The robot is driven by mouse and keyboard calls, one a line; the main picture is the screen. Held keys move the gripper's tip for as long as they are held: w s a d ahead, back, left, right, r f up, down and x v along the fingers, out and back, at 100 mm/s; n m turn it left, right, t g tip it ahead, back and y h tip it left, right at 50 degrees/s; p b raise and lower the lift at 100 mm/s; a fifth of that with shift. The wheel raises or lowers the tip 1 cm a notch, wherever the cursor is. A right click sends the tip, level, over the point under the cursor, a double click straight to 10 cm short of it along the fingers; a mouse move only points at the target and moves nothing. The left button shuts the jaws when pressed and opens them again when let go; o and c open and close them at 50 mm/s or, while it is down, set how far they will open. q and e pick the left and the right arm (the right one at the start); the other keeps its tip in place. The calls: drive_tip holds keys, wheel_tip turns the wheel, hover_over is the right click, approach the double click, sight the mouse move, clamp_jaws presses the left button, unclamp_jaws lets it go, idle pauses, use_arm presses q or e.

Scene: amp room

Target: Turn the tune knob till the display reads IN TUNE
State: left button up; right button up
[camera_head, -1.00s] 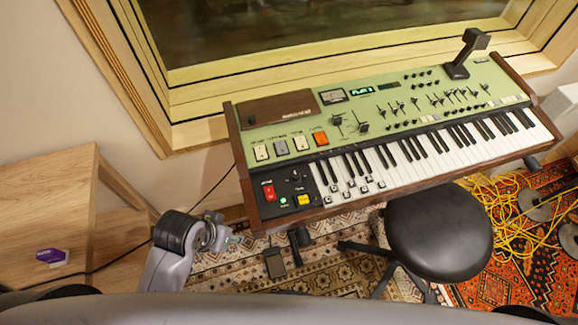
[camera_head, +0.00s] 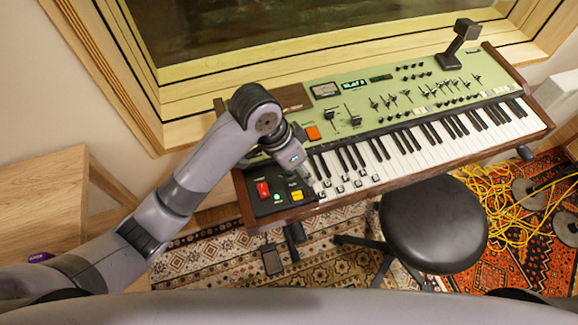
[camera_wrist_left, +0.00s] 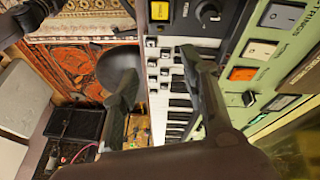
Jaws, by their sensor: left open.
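The green synthesizer (camera_head: 390,100) stands below the window, its keys facing me. Its small lit display (camera_head: 355,84) shows green characters too blurred to read surely. A black control panel (camera_head: 268,208) at its left end carries a red switch and a yellow button. In the left wrist view a round black knob (camera_wrist_left: 208,14) sits on that panel, near the top edge; in the head view my gripper seems to cover it. My left gripper (camera_head: 302,174) is over the panel's right edge and the leftmost keys. In the wrist view its open fingers (camera_wrist_left: 158,66) are empty and apart from the knob.
A black round stool (camera_head: 433,222) stands before the keyboard. Yellow cables (camera_head: 515,205) lie on the rug at right. A wooden table (camera_head: 45,195) is at left. A black lever-like stand (camera_head: 457,45) rises from the synthesizer's back right.

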use_arm(q)
drive_tip(key=w+a+r+m+y, duration=0.35)
drive_tip(key=w+r, duration=0.25)
drive_tip(key=r, duration=0.2)
drive_tip(key=shift+n+g+y, duration=0.3)
drive_tip(key=shift+n+y, duration=0.05)
drive_tip(key=f, duration=1.1)
drive_tip(key=d+f+p, duration=0.1)
drive_tip(key=f, duration=0.5)
drive_tip(key=shift+s+f, duration=0.25)
drive_tip(key=shift+f, duration=0.1)
clamp_jaws()
